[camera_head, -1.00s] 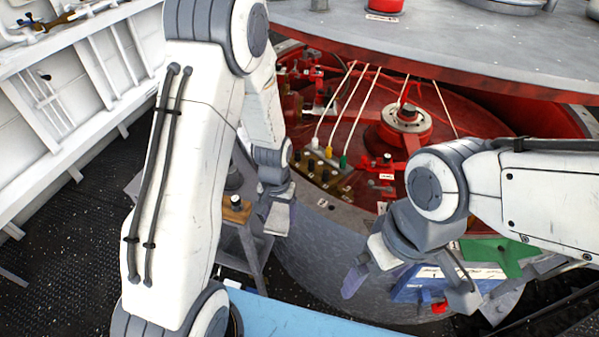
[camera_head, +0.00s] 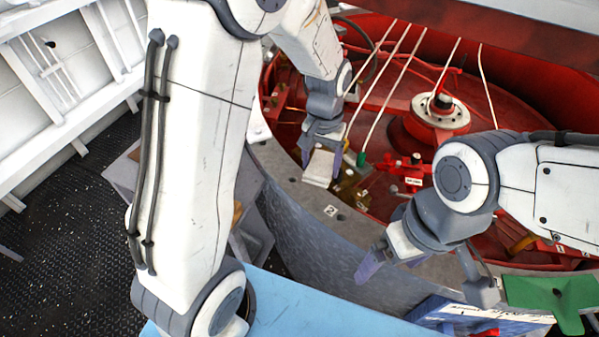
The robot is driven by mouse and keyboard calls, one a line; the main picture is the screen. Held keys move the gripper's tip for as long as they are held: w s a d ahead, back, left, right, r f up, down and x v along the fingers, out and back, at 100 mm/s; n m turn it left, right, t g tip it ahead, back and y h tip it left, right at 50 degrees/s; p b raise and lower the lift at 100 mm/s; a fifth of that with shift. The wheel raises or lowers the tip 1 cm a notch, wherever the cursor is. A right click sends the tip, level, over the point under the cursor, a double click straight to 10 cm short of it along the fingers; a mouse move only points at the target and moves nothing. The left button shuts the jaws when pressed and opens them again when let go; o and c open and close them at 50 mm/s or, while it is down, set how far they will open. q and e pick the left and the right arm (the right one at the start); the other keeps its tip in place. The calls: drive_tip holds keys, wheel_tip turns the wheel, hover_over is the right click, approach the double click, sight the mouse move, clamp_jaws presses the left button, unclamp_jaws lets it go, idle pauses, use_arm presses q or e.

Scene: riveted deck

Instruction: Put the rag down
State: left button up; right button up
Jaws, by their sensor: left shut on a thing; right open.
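My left gripper (camera_head: 324,160) is over the grey rim of the round red well, near the rim's "2" label. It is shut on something. A small pale piece (camera_head: 319,168) at its fingers looks like the rag, though it is too small to be sure of its shape. Whether it touches the rim below cannot be told. My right gripper (camera_head: 425,282) is open and empty, in front of the rim at the lower right. Its fingers are wide apart.
The red well holds white cables (camera_head: 397,75), a green plug (camera_head: 361,159) and a round hub (camera_head: 440,111). A blue box (camera_head: 450,312) and a green piece (camera_head: 552,293) are at the lower right. A light-blue surface (camera_head: 310,313) lies at the bottom. A grey stand (camera_head: 125,175) is at left.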

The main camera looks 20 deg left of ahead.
use_arm(q)
hover_over(299, 182)
wheel_tip(299, 182, down, 3)
drive_tip(key=shift+d+f, duration=0.15)
drive_tip(key=shift+f, duration=0.05)
drive_tip(key=shift+f+p, duration=0.2)
drive_tip(key=shift+p, duration=0.1)
wheel_tip(299, 182, down, 3)
drive_tip(key=shift+f, duration=0.4)
drive_tip(key=shift+f, duration=0.15)
drive_tip(key=o, duration=1.3)
drive_tip(key=shift+o, duration=0.2)
